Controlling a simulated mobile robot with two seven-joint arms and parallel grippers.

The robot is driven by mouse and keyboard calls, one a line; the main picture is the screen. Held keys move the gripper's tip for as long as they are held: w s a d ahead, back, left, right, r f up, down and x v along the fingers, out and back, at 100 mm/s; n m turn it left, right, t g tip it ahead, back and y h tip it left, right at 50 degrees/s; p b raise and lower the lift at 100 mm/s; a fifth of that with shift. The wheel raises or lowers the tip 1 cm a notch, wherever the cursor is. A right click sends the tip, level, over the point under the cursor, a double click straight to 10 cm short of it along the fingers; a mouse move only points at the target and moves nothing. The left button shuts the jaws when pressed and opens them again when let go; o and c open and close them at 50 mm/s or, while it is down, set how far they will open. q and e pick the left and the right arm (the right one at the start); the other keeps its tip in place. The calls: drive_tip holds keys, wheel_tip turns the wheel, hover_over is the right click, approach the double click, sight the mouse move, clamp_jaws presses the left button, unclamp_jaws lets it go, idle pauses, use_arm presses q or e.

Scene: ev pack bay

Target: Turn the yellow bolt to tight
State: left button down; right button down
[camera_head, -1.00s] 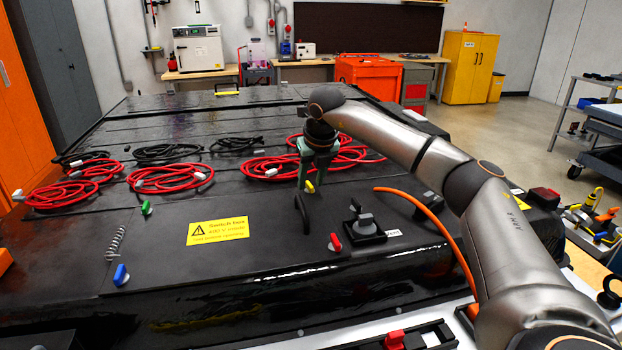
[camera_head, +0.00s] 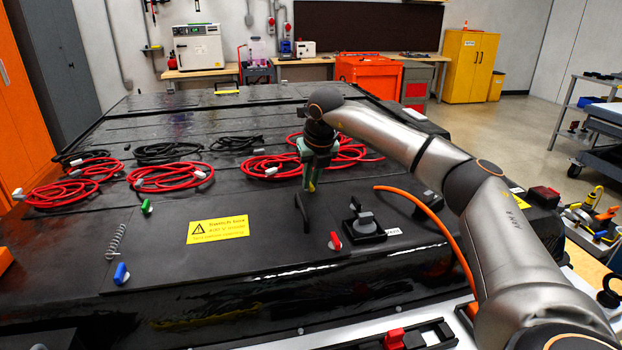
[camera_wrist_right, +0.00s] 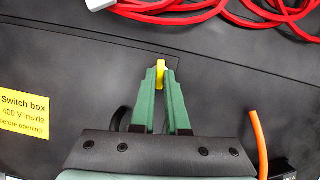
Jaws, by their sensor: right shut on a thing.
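The yellow bolt (camera_wrist_right: 160,70) stands on the black pack lid, and its upper end shows between the green fingertips of my right gripper (camera_wrist_right: 161,82) in the right wrist view. In the head view my right gripper (camera_head: 311,185) points down at the lid, and only a sliver of yellow shows between its fingers. The fingers are shut on the bolt. How far the bolt is turned I cannot tell. My left gripper is not in view.
Red cable coils (camera_head: 265,167) lie behind my gripper. A black handle (camera_head: 302,212), a red bolt (camera_head: 335,241) and a black switch (camera_head: 364,222) are close by. A yellow warning label (camera_head: 217,229) lies to the left, with a blue bolt (camera_head: 121,273) and a green bolt (camera_head: 146,206) beyond.

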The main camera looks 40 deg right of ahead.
drive_tip(key=shift+m, duration=0.7)
drive_tip(key=c, duration=0.9)
unclamp_jaws()
drive_tip(key=v, duration=1.2)
drive_tip(key=shift+a+r+b, duration=0.25)
drive_tip(key=shift+a+b, duration=0.05)
drive_tip(key=shift+a, duration=0.05)
